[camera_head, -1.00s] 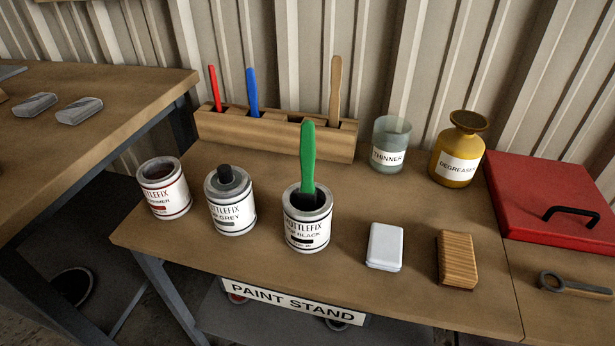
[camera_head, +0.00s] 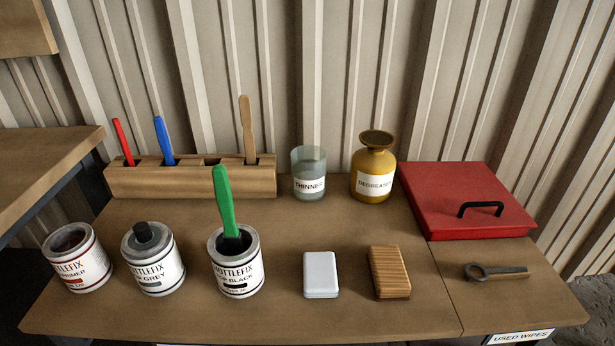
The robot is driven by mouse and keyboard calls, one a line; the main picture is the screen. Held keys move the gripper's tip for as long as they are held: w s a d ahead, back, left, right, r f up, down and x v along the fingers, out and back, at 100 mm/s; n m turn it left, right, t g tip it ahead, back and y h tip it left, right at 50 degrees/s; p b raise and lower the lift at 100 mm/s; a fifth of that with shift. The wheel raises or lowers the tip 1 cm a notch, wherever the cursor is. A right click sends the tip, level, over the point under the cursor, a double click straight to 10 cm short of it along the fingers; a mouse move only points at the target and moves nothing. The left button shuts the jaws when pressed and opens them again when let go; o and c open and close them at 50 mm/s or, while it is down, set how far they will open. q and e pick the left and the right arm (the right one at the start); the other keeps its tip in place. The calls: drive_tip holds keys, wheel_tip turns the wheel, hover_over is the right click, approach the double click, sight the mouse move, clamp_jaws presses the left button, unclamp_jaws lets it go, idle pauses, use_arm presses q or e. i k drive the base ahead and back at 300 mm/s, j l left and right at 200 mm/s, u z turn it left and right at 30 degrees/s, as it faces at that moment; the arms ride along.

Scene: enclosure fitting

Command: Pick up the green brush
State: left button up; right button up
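The green brush (camera_head: 224,200) stands in an open paint can (camera_head: 238,275) whose label ends in "BLACK". Its green handle sticks up above the rim and tilts slightly left. Its dark lower part is inside the can, and the tip is hidden. Neither of my grippers shows in the head view.
Two more paint cans, primer (camera_head: 78,262) and grey (camera_head: 153,262), stand to the left. Behind is a wooden brush block (camera_head: 200,184) with red, blue and wooden handles. A thinner jar (camera_head: 308,175), degreaser bottle (camera_head: 373,170), white block (camera_head: 320,275) and brown block (camera_head: 389,272) stand rightward.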

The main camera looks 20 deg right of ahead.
sight(233, 240)
drive_tip(key=k+l+u, duration=0.15)
drive_tip(key=l+u, duration=0.25)
drive_tip(key=k+l+u, duration=0.25)
drive_tip(key=l+u, duration=0.15)
drive_tip(key=k+l+u, duration=0.3)
drive_tip(key=u, duration=0.15)
drive_tip(key=l, duration=0.1)
